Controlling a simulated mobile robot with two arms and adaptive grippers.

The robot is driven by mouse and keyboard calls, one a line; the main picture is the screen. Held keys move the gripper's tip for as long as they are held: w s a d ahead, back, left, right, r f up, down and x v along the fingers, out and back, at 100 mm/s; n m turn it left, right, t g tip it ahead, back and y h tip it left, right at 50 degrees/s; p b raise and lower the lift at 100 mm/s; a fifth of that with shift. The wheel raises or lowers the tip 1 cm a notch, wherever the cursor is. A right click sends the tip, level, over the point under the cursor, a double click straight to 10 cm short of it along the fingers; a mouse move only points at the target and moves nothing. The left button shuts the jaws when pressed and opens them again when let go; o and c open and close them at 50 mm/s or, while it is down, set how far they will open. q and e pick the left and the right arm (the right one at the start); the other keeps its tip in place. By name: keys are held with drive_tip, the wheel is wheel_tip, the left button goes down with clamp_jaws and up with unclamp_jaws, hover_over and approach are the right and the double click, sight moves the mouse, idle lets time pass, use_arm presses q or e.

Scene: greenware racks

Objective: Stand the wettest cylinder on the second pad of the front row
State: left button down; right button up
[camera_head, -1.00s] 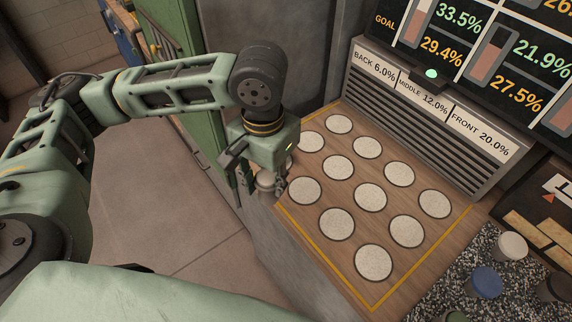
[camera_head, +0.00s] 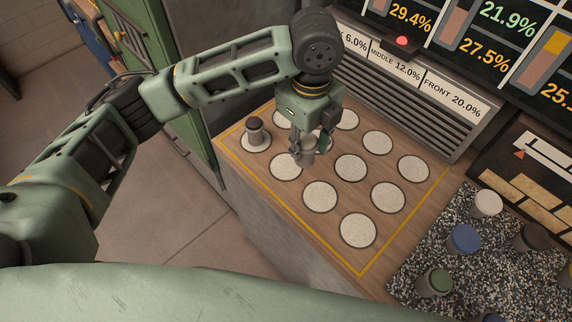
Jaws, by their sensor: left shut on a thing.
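My left gripper (camera_head: 308,148) points down over the wooden pad board (camera_head: 300,205), shut on a pale grey cylinder (camera_head: 309,152). The cylinder is upright between the fingers, partly hidden by them. Whether its base touches the board is unclear. A round pad (camera_head: 282,169) lies just to its lower left. A grey cylinder with a dark top (camera_head: 255,129) stands on the leftmost pad. The other visible pads, such as one near the front edge (camera_head: 357,230), are bare. Some pads are partly hidden by the gripper. My right gripper is out of view.
A speckled mat (camera_head: 410,250) at right holds several cylinders, with white (camera_head: 488,203), blue (camera_head: 463,239), dark (camera_head: 532,237) and green (camera_head: 435,281) tops. Behind the board, a vented panel (camera_head: 400,95) reads MIDDLE 12.0% and FRONT 20.0%. A percentage screen (camera_head: 470,30) and a red light (camera_head: 402,40) are above.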

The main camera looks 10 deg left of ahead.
use_arm(q)
drive_tip(key=d+m, duration=0.5)
drive_tip(key=m, duration=0.4)
drive_tip(key=w+a+f+p, duration=0.1)
drive_tip(key=a+f, duration=0.2)
drive_tip(key=w+a+f+p, duration=0.2)
drive_tip(key=a+f, duration=0.1)
drive_tip(key=a, duration=0.1)
drive_tip(key=w+a+f+p, duration=0.1)
drive_tip(key=a+f+p, duration=0.1)
drive_tip(key=a+f, duration=0.1)
drive_tip(key=shift+w+a+f, duration=0.25)
drive_tip(key=shift+w+f, duration=0.1)
drive_tip(key=shift+f, duration=0.75)
drive_tip(key=c, duration=1.3)
unclamp_jaws()
drive_tip(key=shift+f, duration=0.15)
